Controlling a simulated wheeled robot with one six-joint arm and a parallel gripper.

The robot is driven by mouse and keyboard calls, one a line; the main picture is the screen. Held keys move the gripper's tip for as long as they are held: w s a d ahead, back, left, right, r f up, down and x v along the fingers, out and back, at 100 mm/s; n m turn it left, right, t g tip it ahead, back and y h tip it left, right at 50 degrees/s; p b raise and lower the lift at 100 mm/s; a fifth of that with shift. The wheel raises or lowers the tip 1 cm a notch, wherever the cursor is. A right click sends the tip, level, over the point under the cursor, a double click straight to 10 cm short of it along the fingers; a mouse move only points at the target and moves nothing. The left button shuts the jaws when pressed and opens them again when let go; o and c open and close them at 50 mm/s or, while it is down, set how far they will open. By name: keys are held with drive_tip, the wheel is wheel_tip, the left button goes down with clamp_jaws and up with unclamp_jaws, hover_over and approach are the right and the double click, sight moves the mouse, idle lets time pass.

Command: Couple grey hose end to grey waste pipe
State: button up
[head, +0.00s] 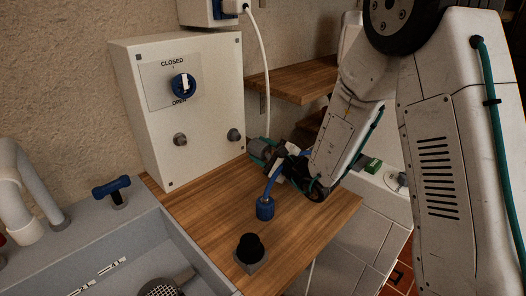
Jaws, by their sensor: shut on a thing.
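My gripper (264,160) is low over the wooden counter, right of the white panel box. It is shut on a grey cylindrical piece (258,148), which looks like the grey hose end; the arm and jaws hide much of it. I cannot tell which fitting is the grey waste pipe. A blue hose end (265,208) is below my gripper, its blue hose rising towards the wrist.
The white panel box (150,100) has a blue knob (183,86) between CLOSED and OPEN. A black capped fitting (250,248) stands on the wooden counter (205,215) in front. A sink with a blue-handled tap (112,190) is at left. A wooden shelf (290,80) is behind.

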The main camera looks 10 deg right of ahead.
sight(239, 138)
drive_tip(key=shift+x, duration=2.85)
drive_tip(key=shift+w, duration=0.1)
drive_tip(key=shift+w+a, duration=0.2)
drive_tip(key=shift+x, duration=1.55)
drive_tip(key=o, duration=0.9)
